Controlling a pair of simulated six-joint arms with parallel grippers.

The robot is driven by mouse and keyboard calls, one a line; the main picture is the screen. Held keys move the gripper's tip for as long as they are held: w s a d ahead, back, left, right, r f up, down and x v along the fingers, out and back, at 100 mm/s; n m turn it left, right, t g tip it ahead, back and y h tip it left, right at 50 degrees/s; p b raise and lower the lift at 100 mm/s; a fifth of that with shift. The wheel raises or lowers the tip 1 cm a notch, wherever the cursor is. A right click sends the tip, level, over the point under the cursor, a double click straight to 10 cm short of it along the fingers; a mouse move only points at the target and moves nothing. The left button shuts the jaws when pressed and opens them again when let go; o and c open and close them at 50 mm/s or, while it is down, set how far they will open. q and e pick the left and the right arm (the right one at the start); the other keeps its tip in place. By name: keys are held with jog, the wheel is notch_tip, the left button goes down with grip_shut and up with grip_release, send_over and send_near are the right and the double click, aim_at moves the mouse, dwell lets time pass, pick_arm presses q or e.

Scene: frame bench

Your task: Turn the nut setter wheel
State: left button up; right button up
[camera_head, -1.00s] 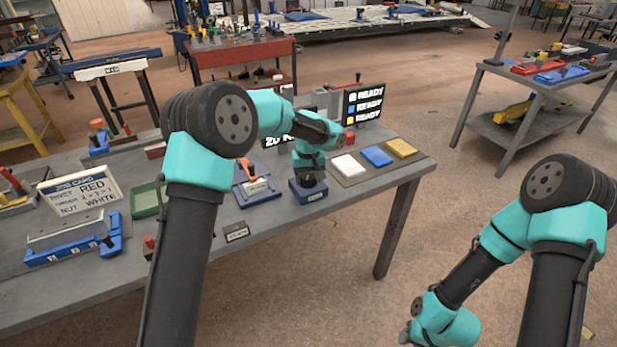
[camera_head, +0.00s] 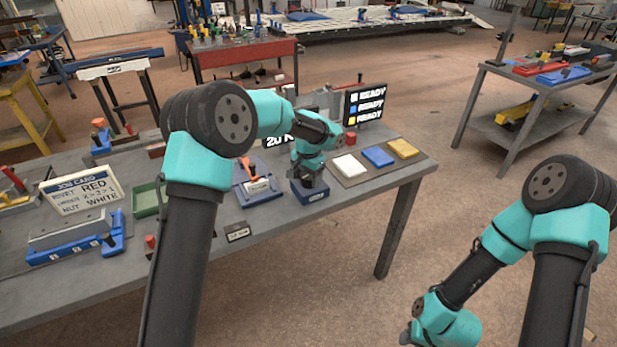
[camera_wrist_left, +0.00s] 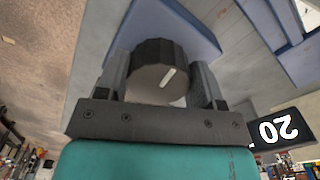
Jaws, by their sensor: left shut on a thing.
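The nut setter wheel is a dark ribbed knob (camera_wrist_left: 160,72) with a white mark on its face, on top of a blue block (camera_head: 311,193). My left gripper (camera_wrist_left: 158,85) points down over the block, its two fingers on either side of the knob and shut on it. In the head view my left gripper (camera_head: 306,178) hides most of the knob. My right arm hangs at the lower right, off the bench; its gripper (camera_head: 408,335) is small and its fingers cannot be made out.
A display reading 20 (camera_wrist_left: 279,130) stands behind the block. A blue fixture with an orange lever (camera_head: 257,186) is to its left. A job card (camera_head: 82,192) stands at left.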

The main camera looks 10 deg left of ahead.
aim_at(308, 175)
pick_arm(q)
jog(key=shift+m, duration=0.9)
jog(key=o, duration=0.9)
jog(key=shift+r, duration=0.1)
notch_tip(308, 175, up, 17)
jog(key=shift+r, duration=0.15)
